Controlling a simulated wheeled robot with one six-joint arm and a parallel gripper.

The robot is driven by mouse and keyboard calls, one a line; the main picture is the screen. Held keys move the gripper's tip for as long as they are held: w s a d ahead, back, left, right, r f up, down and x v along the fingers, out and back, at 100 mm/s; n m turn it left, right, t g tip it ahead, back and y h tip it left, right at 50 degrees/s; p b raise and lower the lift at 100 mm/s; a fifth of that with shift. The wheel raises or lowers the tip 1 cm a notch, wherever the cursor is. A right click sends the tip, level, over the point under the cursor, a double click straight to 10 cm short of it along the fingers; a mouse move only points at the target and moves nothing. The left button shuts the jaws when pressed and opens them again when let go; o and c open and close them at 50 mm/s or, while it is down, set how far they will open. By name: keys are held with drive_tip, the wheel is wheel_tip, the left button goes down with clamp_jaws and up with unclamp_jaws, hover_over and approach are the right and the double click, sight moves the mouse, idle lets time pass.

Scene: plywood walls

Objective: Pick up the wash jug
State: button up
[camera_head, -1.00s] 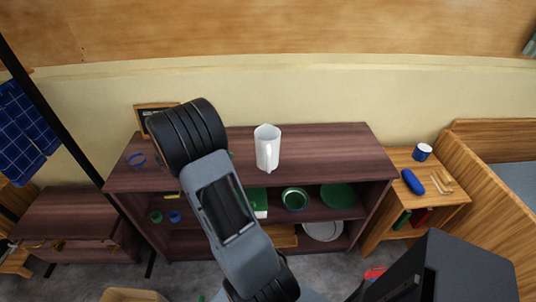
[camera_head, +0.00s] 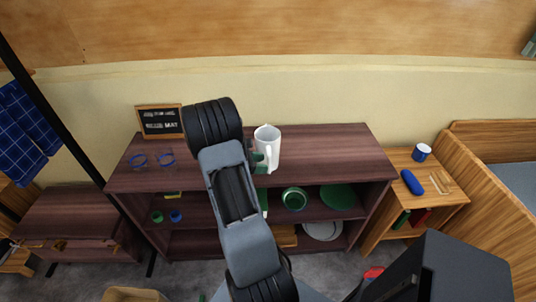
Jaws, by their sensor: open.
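The wash jug (camera_head: 267,148) is white and stands upright on top of the dark wooden shelf unit (camera_head: 330,145), its handle toward me. My arm reaches up in front of the shelf, with its thick black wrist left of the jug. My gripper (camera_head: 258,157) is mostly hidden behind the arm. Only a small dark greenish part of it shows, close against the jug's lower left side. The jaws are open and the jug stands on the shelf top. I cannot tell whether the gripper touches the jug.
Blue-rimmed glasses (camera_head: 167,158) and a framed letter board (camera_head: 160,121) are on the shelf top at left. Green dishes (camera_head: 294,199) are on the shelf below. A side table (camera_head: 440,195) at right holds a blue mug (camera_head: 422,152). The shelf top right of the jug is clear.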

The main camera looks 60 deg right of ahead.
sight(269, 163)
drive_tip(key=shift+x, duration=1.8)
drive_tip(key=shift+r, duration=0.1)
clamp_jaws()
